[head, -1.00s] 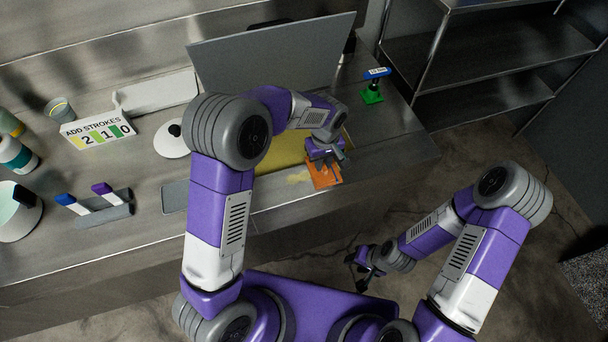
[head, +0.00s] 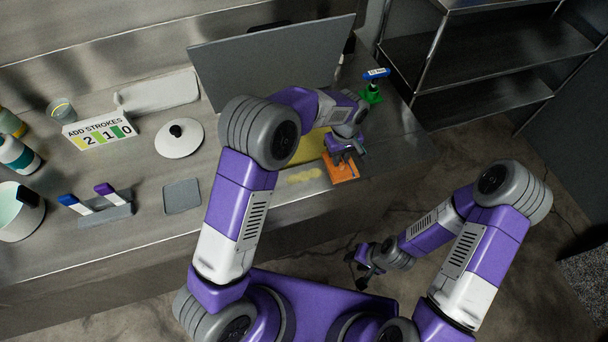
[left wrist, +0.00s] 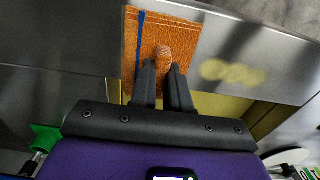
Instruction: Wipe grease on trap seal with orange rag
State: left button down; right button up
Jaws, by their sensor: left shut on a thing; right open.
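The orange rag (head: 343,172) lies on the metal front strip of the counter, at the right end of the yellow opening; it has a blue stripe in the left wrist view (left wrist: 186,32). My left gripper (head: 342,160) is shut on a raised tuft in the rag's middle (left wrist: 163,62). A yellow grease smear (head: 304,174) lies on the strip left of the rag in the head view; it also shows apart from the rag in the left wrist view (left wrist: 232,73). My right gripper (head: 360,262) is open and empty, low in front of the counter.
A large grey panel (head: 270,62) stands behind the opening. A green-based holder with a blue top (head: 372,92) is at the right. A white round lid (head: 180,142), a grey square pad (head: 182,197) and a stroke sign (head: 98,130) are left. Metal shelves (head: 490,55) stand right.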

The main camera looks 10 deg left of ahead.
pick_arm(q)
jog(key=shift+w+d, duration=0.3)
jog(key=shift+d, duration=0.25)
jog(key=shift+w+d, duration=0.3)
jog(key=shift+d, duration=0.2)
jog(key=shift+f, duration=0.1)
jog(key=shift+s+a, duration=0.45)
jog(key=shift+a, duration=0.3)
jog(key=shift+s+a, duration=0.4)
jog(key=shift+a, duration=0.3)
jog(key=shift+s+a, duration=0.45)
jog(key=shift+a, duration=0.3)
jog(key=shift+s+a+f+b, duration=0.1)
jog(key=shift+s+a+b, duration=0.15)
jog(key=shift+s+a, duration=0.35)
jog(key=shift+s+a+r+b, duration=0.1)
jog(key=shift+s+a+b, duration=0.2)
jog(key=shift+a, duration=0.55)
jog(key=shift+s+a+f+b, duration=0.1)
jog(key=shift+s+a+b, duration=0.1)
jog(key=shift+s+a, duration=0.4)
jog(key=shift+a, duration=0.15)
